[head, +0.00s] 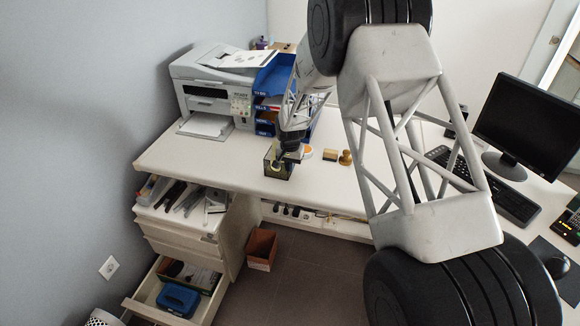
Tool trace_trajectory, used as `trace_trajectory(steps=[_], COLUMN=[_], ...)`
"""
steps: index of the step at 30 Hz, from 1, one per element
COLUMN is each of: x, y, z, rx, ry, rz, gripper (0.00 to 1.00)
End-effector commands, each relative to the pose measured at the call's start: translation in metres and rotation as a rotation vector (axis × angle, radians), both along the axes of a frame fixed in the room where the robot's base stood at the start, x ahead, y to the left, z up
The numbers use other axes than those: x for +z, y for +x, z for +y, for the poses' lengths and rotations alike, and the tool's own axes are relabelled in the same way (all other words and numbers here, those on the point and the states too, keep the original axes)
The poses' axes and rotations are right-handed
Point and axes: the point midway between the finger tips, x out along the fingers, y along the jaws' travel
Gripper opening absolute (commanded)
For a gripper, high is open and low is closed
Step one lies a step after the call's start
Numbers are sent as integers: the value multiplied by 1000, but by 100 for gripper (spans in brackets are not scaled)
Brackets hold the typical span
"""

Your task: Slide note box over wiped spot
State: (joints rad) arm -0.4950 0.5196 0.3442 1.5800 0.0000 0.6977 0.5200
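The note box (277,168) is a small dark, see-through box with something yellow inside. It stands upright at the front edge of the white desk (225,162), left of centre. My gripper (287,156) is low at the box's upper right side, overlapping its rim in this view. The fingers are small and dark, so I cannot tell whether they touch the box or are open or shut. No wiped spot can be made out on the desk surface; my arm covers part of it.
Just right of the box are a round orange-and-white item (307,152), a yellow block (330,154) and a wooden stamp (345,158). Behind are a printer (213,88) and blue trays (272,80). Open drawers (175,290) and a bin (262,248) are below. The left desk front is clear.

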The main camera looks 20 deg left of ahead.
Motion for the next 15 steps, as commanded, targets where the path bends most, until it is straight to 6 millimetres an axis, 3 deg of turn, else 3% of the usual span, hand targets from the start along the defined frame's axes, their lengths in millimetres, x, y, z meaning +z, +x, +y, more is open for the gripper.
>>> trace_trajectory(steps=[15], x=[0], y=[0], z=[-15], rx=[-1], ry=[0], rz=[0], gripper=[0])
